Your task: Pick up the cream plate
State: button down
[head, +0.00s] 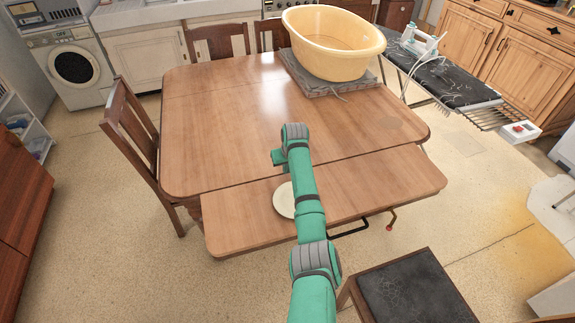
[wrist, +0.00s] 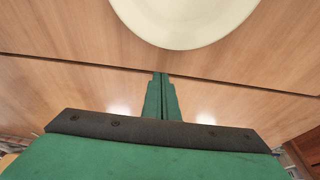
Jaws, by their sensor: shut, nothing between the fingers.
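The cream plate (head: 284,200) lies on the front leaf of the wooden table, partly hidden behind my arm in the head view. In the wrist view the plate (wrist: 185,18) shows at the top, cut off by the picture edge. My gripper (wrist: 160,76) is shut and empty, with its fingers together. Its fingertips point toward the plate, and a strip of bare wood shows between them and the rim. In the head view my arm hides most of the gripper, so its height above the table is hard to tell.
The wooden table (head: 220,120) is mostly bare. A large yellow tub (head: 333,45) stands on a grey board (head: 310,80) at the back. Chairs stand at the left (head: 132,135) and front right (head: 405,295). An ironing board (head: 450,80) with an iron is to the right.

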jog(key=shift+f, duration=0.4)
jog(key=shift+s+d+r, duration=0.1)
jog(key=shift+s+d, duration=0.2)
jog(key=shift+s, duration=0.6)
jog(key=shift+s+d, duration=0.25)
jog(key=shift+s, duration=0.65)
